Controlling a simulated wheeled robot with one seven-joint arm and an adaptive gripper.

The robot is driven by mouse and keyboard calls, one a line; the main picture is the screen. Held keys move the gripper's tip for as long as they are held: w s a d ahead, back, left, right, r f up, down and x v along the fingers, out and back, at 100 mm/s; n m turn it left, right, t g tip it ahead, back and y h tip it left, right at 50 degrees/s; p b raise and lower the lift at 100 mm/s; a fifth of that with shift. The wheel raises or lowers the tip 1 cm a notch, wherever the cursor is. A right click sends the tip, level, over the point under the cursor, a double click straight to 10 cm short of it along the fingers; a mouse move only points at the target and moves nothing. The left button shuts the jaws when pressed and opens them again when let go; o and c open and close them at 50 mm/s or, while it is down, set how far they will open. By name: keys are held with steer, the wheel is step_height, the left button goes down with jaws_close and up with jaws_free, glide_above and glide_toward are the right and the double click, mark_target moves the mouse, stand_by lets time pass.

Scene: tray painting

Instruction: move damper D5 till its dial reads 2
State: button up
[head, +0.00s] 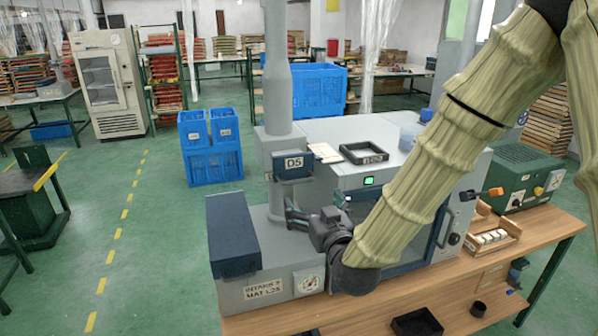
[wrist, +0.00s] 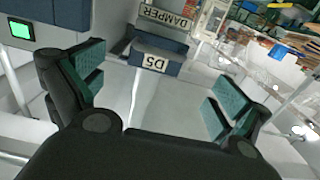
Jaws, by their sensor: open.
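Damper D5 shows as a dark blue block with a D5 label (head: 293,163) on the grey vertical duct. In the wrist view, the D5 block (wrist: 155,56) lies ahead, beyond the fingers, below a DAMPER plate (wrist: 166,15). My gripper (head: 291,214) is just below the block beside the duct. In the wrist view my gripper (wrist: 157,88) is open, with bare grey surface between its green-padded fingers.
A grey cabinet with a green-lit display (head: 369,181) stands right behind my gripper. A black tray (head: 364,153) lies on its top. The wooden bench (head: 450,305) carries a black bin (head: 417,323) and a small wooden tray (head: 490,238). Green floor at left is open.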

mark_target(300, 183)
steer(key=p+x, duration=0.4)
steer(key=x, duration=0.5)
steer(key=shift+w+a+r+p, duration=0.1)
steer(key=shift+w+r+p, duration=0.05)
steer(key=shift+w+p, duration=0.2)
steer(key=shift+w+a, duration=0.2)
steer(key=shift+w, duration=0.3)
steer(key=shift+c, duration=0.4)
